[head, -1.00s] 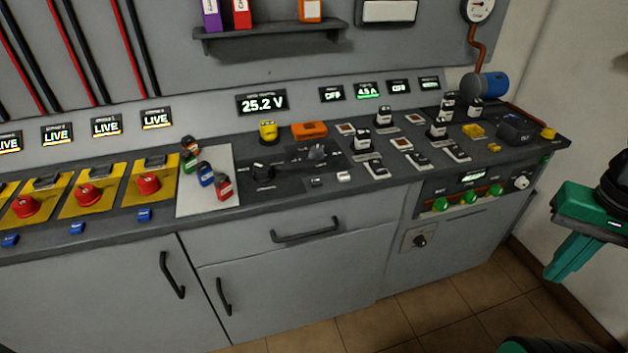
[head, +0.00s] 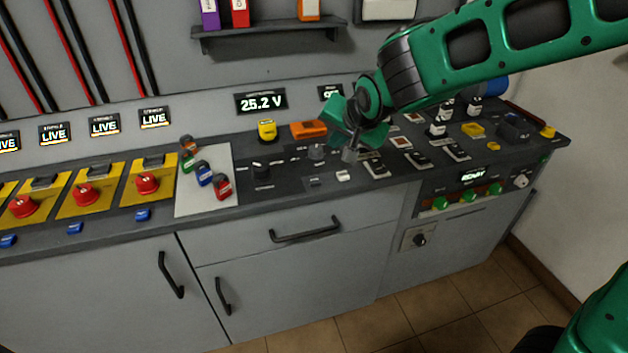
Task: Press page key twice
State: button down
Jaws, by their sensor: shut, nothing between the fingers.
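Two small keys sit on the dark counter panel near its front edge: a grey key (head: 315,182) and a white key (head: 343,176). Their labels are too small to read, so I cannot tell which is the page key. My gripper (head: 350,155) is shut and empty, pointing down over the panel. Its tip shows just above the white key in the picture; I see no contact. A lit display (head: 261,102) behind the panel reads 25.2 V. A grey knob (head: 317,152) stands just left of my gripper.
A black knob (head: 262,170) is further left on the panel. An orange block (head: 309,130) and a yellow item (head: 267,130) stand behind. Switch modules (head: 420,159) are to the right. My arm hides some displays.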

send_over(317, 183)
jog(key=shift+w+a+r+y, duration=0.1)
jog(key=shift+w+y, duration=0.05)
jog(key=shift+y, duration=0.25)
jog(key=shift+f, duration=4.4)
jog(key=shift+f, duration=0.1)
jog(key=shift+f, duration=0.3)
jog(key=shift+f, duration=0.4)
jog(key=shift+r, duration=0.85)
